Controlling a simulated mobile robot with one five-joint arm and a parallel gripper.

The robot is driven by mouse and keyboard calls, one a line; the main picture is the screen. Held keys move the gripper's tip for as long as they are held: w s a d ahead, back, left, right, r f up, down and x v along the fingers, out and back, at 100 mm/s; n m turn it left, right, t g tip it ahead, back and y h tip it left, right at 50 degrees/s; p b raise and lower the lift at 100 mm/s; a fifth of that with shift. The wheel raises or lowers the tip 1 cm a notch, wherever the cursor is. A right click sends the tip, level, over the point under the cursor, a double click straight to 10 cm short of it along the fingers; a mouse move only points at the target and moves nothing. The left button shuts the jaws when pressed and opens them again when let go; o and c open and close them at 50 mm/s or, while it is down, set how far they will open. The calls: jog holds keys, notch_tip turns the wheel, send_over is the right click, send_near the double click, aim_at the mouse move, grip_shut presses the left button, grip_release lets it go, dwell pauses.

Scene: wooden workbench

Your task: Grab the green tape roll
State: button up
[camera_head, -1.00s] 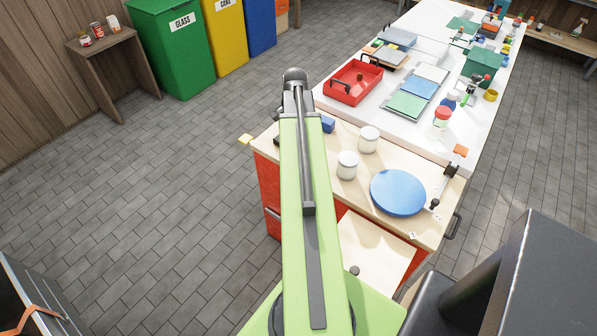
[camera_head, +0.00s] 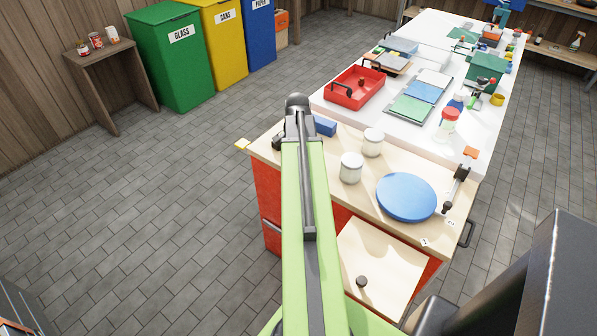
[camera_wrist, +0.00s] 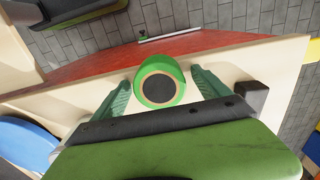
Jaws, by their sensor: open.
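The green tape roll (camera_wrist: 160,62) shows in the wrist view, with a bright green outer side and a dark round middle. It sits on the pale bench top near the edge above the red front. My gripper (camera_wrist: 161,78) is open, with one teal finger on each side of the roll. Small gaps seem to show between the fingers and the roll, and I cannot tell how deep the roll lies between them. In the head view, my arm hides the roll and the gripper.
On the wooden bench (camera_head: 335,205) are two white-lidded jars (camera_head: 351,167) (camera_head: 373,142), a blue disc (camera_head: 406,197), a blue block (camera_head: 325,126) and a clamp-like tool (camera_head: 455,190). A red tray (camera_head: 355,88) stands on the white table behind. The floor at left is clear.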

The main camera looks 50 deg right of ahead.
jog(key=shift+r, duration=0.1)
jog(key=shift+c, duration=0.5)
jog(key=c, duration=1.4)
jog(key=r+p, duration=0.3)
jog(key=s+r+p, duration=0.1)
jog(key=r+p, duration=0.1)
jog(key=shift+r, duration=0.15)
jog(key=s+r+p, duration=0.2)
jog(key=s, duration=0.1)
jog(key=s+d+r+p, duration=0.1)
jog(key=s+p, duration=0.1)
jog(key=s, duration=0.2)
jog(key=s+d+r+p, duration=0.1)
jog(key=s+r+p, duration=0.1)
jog(key=s, duration=0.1)
jog(key=shift+s+d+r, duration=0.1)
jog(key=shift+s+r, duration=0.15)
jog(key=shift+r, duration=0.1)
